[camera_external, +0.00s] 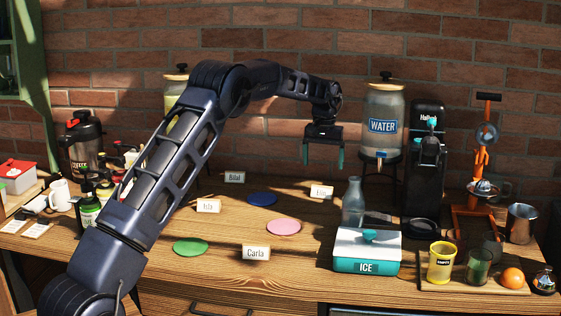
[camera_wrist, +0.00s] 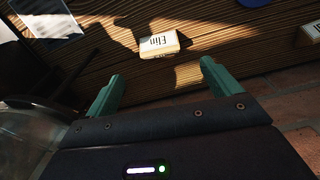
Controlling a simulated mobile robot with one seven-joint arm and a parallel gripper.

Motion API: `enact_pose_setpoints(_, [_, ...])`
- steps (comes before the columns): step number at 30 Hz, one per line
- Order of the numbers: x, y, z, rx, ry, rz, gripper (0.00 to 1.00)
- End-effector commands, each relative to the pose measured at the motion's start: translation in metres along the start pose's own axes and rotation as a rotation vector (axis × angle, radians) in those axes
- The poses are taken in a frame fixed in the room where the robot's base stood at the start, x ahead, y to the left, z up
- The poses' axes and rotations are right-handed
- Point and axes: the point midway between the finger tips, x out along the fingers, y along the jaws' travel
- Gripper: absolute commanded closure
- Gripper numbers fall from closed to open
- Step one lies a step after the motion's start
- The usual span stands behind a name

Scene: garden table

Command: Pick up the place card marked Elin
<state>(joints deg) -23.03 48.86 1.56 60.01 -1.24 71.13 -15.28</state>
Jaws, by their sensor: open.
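The place card marked Elin (camera_wrist: 159,43) lies in front of my fingertips in the wrist view, its lettering upside down there. In the external view a small white card (camera_external: 321,191) stands towards the back of the wooden table, below my gripper; its lettering is too small to read surely. My gripper (camera_external: 322,160) hangs above this card with its fingers pointing down. The teal fingers are spread and empty, and in the wrist view the gripper (camera_wrist: 162,72) shows a clear gap between them.
Other cards read Bilal (camera_external: 234,178), Isla (camera_external: 208,206) and Carla (camera_external: 256,253). Flat blue (camera_external: 262,199), pink (camera_external: 283,227) and green (camera_external: 191,247) discs lie among them. A glass bottle (camera_external: 353,205), ice box (camera_external: 366,252) and water dispenser (camera_external: 384,125) stand to the right.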

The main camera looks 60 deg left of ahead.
Motion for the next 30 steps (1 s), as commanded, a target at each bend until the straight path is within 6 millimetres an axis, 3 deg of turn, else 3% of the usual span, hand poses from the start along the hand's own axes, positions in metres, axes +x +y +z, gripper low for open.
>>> enact_pose_setpoints(6, [0.032, 0.000, 0.001, 0.000, -0.002, -0.001, 0.11])
enact_pose_setpoints(14, [0.049, 0.000, 0.001, 0.000, -0.002, 0.000, 0.11])
enact_pose_setpoints(24, [0.091, 0.000, 0.000, 0.000, -0.002, 0.000, 0.11])
enact_pose_setpoints(30, [0.094, 0.000, 0.000, 0.000, 0.000, 0.000, 0.11])
